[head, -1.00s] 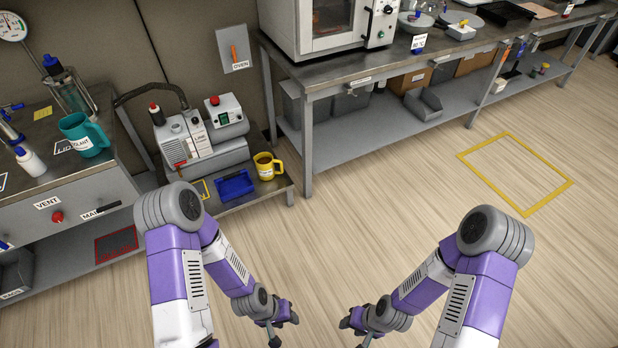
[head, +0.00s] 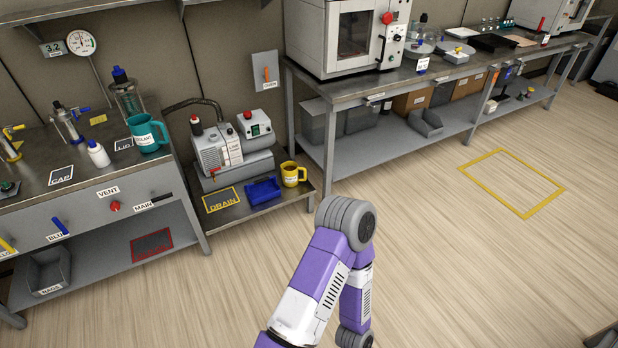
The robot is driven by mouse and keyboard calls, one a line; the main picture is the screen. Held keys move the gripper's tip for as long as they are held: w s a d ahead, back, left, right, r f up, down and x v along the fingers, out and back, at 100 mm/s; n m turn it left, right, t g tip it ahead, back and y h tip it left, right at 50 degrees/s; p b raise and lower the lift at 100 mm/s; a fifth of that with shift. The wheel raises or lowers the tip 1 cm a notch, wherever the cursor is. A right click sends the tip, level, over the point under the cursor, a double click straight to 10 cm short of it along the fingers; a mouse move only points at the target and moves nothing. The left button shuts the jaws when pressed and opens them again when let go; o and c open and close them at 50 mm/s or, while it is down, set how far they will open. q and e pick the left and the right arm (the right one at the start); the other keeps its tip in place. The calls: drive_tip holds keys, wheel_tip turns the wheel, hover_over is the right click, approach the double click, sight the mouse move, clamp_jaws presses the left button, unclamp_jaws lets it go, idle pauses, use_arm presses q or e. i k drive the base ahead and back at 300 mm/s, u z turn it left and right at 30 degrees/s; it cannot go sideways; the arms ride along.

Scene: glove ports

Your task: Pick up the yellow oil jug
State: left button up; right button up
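The yellow oil jug (head: 293,174) stands upright on the right end of a low grey shelf, beside a blue tray (head: 263,191). It has a handle on its right side and a pale label on its front. Nothing touches it. One of my arms, which looks like the left, reaches up from the bottom middle and bends back down; its elbow is right of and below the jug. Its gripper is below the frame's edge. My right gripper is also out of view.
A vacuum pump (head: 222,148) stands behind the tray. A taped rectangle marked DRAIN (head: 222,200) lies left of the tray. A bench with a teal jug (head: 148,134) is at left; the oven bench (head: 420,78) is at right. The wooden floor in front is clear.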

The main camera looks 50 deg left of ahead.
sight(288, 169)
drive_tip(key=u, duration=0.1)
drive_tip(key=i, duration=1.7)
drive_tip(key=u, duration=1.1)
drive_tip(key=i, duration=1.15)
drive_tip(key=u, duration=2.05)
drive_tip(key=i, duration=1.35)
drive_tip(key=u, duration=0.4)
